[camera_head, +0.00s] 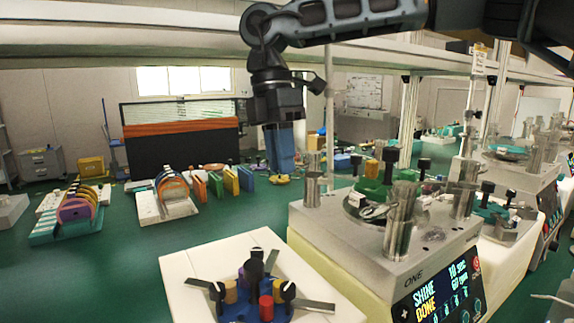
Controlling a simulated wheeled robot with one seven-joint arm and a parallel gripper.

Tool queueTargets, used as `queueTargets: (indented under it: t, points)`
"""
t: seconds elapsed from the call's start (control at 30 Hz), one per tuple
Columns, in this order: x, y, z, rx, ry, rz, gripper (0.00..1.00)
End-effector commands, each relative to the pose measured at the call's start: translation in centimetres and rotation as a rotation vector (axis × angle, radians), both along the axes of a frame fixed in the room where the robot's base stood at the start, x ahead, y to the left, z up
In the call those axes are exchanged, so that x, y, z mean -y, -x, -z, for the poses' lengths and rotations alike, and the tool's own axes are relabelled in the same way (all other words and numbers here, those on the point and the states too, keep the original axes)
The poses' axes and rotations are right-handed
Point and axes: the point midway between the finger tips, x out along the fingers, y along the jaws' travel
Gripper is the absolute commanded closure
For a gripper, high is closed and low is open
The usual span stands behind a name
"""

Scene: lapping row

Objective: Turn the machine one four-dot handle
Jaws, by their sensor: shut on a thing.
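Machine one (340,222), a pale block with "ONE" on its front, stands right of centre in the head view. Its screen (437,293) reads "SHINE DONE", "10 sec", "60 rpm". Metal cylinders and black-knobbed handles (423,166) stand around its round top plate. Dot marks are too small to read, so I cannot tell which handle has four dots. My gripper (281,172) hangs pointing down, left of the machine and apart from its top.
A white block (190,262) in front carries a blue fixture with black knobs, metal arms and coloured cylinders. Racks of coloured discs (75,212) and upright coloured plates (231,181) stand on the green surface at left. More machines (515,167) line the right.

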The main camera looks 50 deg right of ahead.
Motion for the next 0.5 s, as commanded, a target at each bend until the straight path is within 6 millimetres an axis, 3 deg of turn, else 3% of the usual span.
queueTargets:
  t: [0.5]
  points:
    - [0.23,-0.66,-0.04,0.001,0.001,0.1,1.0]
